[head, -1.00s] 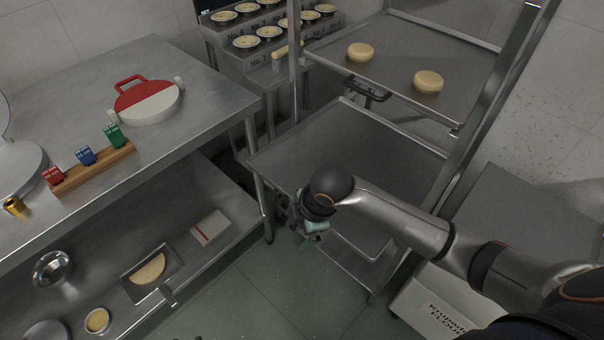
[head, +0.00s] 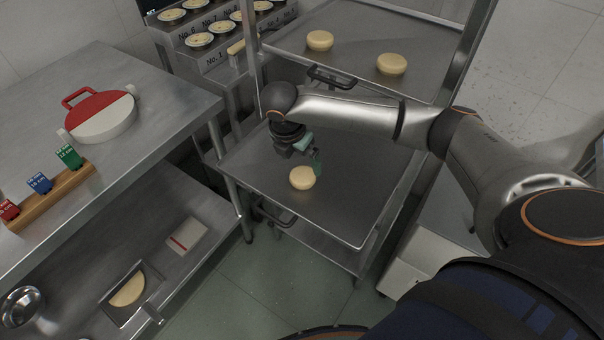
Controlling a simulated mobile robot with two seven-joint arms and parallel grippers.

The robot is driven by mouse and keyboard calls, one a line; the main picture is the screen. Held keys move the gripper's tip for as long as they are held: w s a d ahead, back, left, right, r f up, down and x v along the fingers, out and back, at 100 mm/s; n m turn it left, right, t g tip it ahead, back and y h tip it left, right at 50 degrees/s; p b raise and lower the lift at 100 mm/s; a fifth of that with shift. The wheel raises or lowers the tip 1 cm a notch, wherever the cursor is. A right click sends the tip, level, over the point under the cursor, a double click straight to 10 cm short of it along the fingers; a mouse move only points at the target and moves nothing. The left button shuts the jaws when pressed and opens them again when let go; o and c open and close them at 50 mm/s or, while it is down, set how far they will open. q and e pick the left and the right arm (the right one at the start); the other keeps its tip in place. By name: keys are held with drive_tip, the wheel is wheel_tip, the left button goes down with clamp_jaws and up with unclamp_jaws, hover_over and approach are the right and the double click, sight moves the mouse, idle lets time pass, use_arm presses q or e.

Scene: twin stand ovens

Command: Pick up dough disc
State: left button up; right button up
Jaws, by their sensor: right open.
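A pale round dough disc (head: 302,178) lies on the rack's lower tray (head: 345,222), near the tray's left part. My right gripper (head: 311,154) is open, with its teal fingers just above and behind this disc; whether they touch it I cannot tell. Two more dough discs, a left one (head: 320,41) and a right one (head: 391,64), lie on the upper tray (head: 350,30). My left gripper is not in view.
The rack's upper tray and posts stand close around my right arm. A steel table (head: 150,105) at left holds a red-and-white round object (head: 103,120) and a wooden block with coloured tags (head: 60,200). Its lower shelf holds a pan with pale dough (head: 128,290).

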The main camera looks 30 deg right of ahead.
sight(303, 176)
drive_tip(key=x, duration=0.6)
drive_tip(key=shift+a+f, duration=0.25)
drive_tip(key=shift+a, duration=0.05)
drive_tip(key=shift+c, duration=0.2)
drive_tip(key=shift+w, duration=0.1)
drive_tip(key=c, duration=1.2)
drive_tip(key=shift+r, duration=0.1)
